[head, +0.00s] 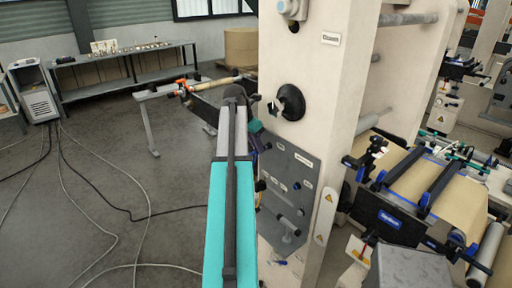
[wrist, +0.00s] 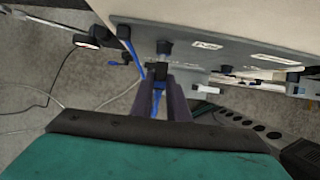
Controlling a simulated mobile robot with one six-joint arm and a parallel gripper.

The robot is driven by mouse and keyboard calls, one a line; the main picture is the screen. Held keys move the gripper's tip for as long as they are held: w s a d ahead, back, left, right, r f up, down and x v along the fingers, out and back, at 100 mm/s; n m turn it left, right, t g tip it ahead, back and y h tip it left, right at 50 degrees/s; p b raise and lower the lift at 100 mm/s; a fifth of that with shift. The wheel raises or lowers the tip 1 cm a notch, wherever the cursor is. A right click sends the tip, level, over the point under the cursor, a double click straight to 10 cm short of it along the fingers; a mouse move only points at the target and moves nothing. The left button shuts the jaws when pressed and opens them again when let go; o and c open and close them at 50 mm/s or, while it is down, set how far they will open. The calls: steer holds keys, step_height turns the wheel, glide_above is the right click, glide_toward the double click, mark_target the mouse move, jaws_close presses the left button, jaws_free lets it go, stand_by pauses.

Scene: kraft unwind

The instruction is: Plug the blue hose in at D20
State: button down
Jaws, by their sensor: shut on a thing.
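The grey panel (head: 288,165) with ports and small white labels is on the side of the cream machine column. Its edge also shows in the wrist view (wrist: 235,58). My gripper (wrist: 163,88) is shut on the blue hose (wrist: 157,100), just below the panel edge. A dark plug end (wrist: 157,72) shows at the fingertips, close to a black fitting on the panel; I cannot tell whether they touch. A blue line also runs up to the left, to another black fitting (wrist: 123,32). The label lettering is too small to read, so I cannot pick out D20. My arm hides part of the panel in the head view.
A large black knob (head: 290,103) sticks out above the panel. A roller machine (head: 400,205) with brown paper is at the right. A workbench (head: 125,68) and a low stand (head: 150,128) are behind at the left. Cables (head: 105,208) cross the open floor.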

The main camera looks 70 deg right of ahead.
steer(key=shift+s+d, duration=0.15)
steer(key=shift+d, duration=0.15)
stand_by(0.6)
steer(key=c, duration=1.6)
jaws_free()
steer(key=shift+r, duration=0.15)
steer(key=shift+b+v, duration=2.4)
steer(key=shift+v, duration=4.4)
steer(key=shift+s, duration=0.1)
